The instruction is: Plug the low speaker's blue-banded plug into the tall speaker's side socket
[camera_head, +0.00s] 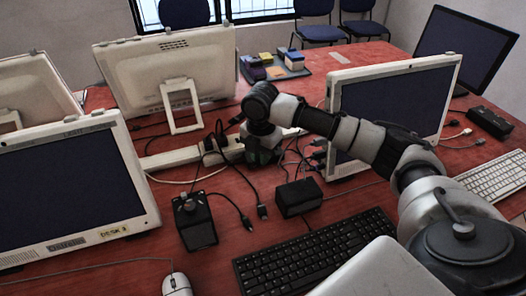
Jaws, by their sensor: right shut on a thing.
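A taller black speaker (196,222) with a knob on it stands left of centre. A low black box, which looks like the low speaker (298,197), sits to its right, behind the keyboard. My right gripper (262,158) points down over the cable tangle by the white power strip, behind both boxes. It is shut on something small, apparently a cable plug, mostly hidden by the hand. I cannot make out a blue band or the side socket. Loose black plugs (262,211) lie between the two boxes. My left gripper is not in view.
A white power strip (175,158) crosses behind the speakers with several cables. Monitors stand at left (70,185) and right (395,105). A black keyboard (315,252) and white mouse (177,285) lie in front. Some bare red table shows between speakers and keyboard.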

